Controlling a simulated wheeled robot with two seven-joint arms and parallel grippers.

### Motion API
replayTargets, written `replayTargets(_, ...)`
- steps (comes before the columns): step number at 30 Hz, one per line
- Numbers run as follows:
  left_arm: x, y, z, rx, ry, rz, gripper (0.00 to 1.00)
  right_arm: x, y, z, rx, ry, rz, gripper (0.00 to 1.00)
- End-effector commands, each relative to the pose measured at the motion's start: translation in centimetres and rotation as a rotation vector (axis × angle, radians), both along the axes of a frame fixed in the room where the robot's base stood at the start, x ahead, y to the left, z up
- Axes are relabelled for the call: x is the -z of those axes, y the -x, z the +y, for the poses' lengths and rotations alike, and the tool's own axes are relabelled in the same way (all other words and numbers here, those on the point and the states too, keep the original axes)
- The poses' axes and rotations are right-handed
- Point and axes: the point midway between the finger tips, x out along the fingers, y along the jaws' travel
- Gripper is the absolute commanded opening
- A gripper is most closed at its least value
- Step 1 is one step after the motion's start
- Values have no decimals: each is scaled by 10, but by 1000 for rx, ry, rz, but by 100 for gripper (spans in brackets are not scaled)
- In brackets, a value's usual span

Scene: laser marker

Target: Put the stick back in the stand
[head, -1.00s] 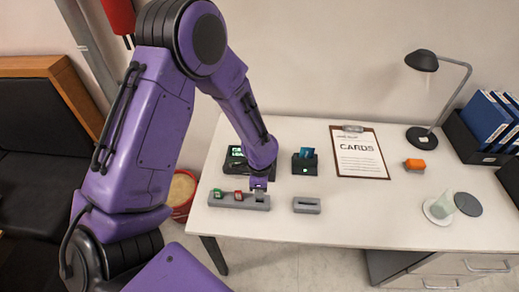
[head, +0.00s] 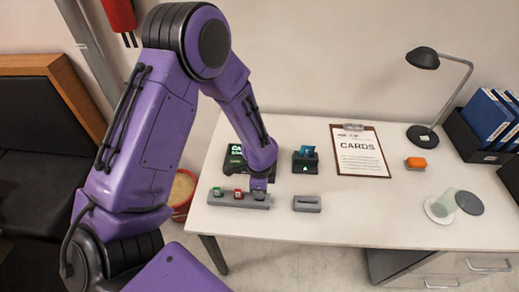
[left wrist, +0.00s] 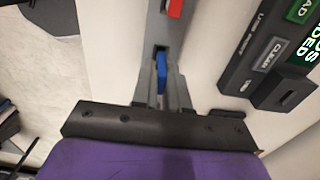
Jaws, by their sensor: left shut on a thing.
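The grey stand (head: 226,201) is a long low block near the table's left front edge. A green stick (head: 217,191) and a red stick (head: 238,194) stand in it; the red one also shows at the top of the left wrist view (left wrist: 175,8). My left gripper (head: 259,192) is over the stand's right end, shut on a blue stick (left wrist: 162,72). The stick's lower end is at the stand's right-hand place; how deep it sits I cannot tell. In the head view my gripper hides the stick. My right gripper is not in view.
A black device with a green-lit screen (head: 236,156) stands behind the stand. A black card holder (head: 304,163) with a blue card and a small grey slotted block (head: 307,204) are to the right.

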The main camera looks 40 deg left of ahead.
Motion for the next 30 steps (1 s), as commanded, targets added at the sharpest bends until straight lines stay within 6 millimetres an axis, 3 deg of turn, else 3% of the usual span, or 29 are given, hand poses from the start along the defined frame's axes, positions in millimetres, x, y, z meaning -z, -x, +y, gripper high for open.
replayTargets(28,14,0,0,0,0,0,0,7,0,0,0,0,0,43)
replayTargets(30,14,0,0,0,0,0,30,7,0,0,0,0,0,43)
